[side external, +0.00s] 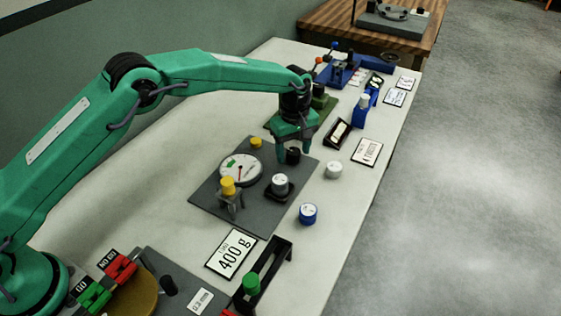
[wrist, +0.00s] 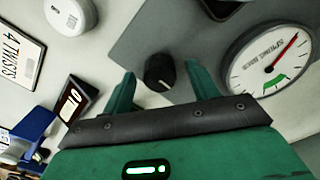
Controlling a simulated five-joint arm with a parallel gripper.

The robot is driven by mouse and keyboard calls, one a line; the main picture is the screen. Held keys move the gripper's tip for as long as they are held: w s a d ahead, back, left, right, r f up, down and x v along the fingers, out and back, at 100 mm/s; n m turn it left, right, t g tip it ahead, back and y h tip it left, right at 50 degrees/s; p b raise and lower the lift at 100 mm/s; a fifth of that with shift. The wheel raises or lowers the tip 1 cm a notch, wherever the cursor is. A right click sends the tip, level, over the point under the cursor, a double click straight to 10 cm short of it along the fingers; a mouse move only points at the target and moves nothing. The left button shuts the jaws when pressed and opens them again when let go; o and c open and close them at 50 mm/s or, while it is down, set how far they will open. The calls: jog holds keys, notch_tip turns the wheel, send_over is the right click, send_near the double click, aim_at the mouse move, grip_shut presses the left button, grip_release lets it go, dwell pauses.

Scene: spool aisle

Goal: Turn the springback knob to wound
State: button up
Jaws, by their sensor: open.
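The springback knob (wrist: 160,72) is a small black round knob on a grey plate (side external: 262,217). In the side view the knob (side external: 293,155) shows just under my gripper. My gripper (side external: 294,153) is open above the plate. In the wrist view its green fingers (wrist: 159,68) stand apart on either side of the knob, with gaps visible. A round white dial (side external: 240,168) lies beside the knob on the same plate. In the wrist view the dial (wrist: 272,57) has a red needle pointing away from its green band.
A yellow-topped post (side external: 228,186) and a white-topped knob (side external: 280,184) stand on the plate. A 400 g card (side external: 231,253) lies in front. A black card holder (side external: 338,132) stands behind.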

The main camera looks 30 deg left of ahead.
jog(key=shift+f, duration=0.1)
jog(key=c, duration=1)
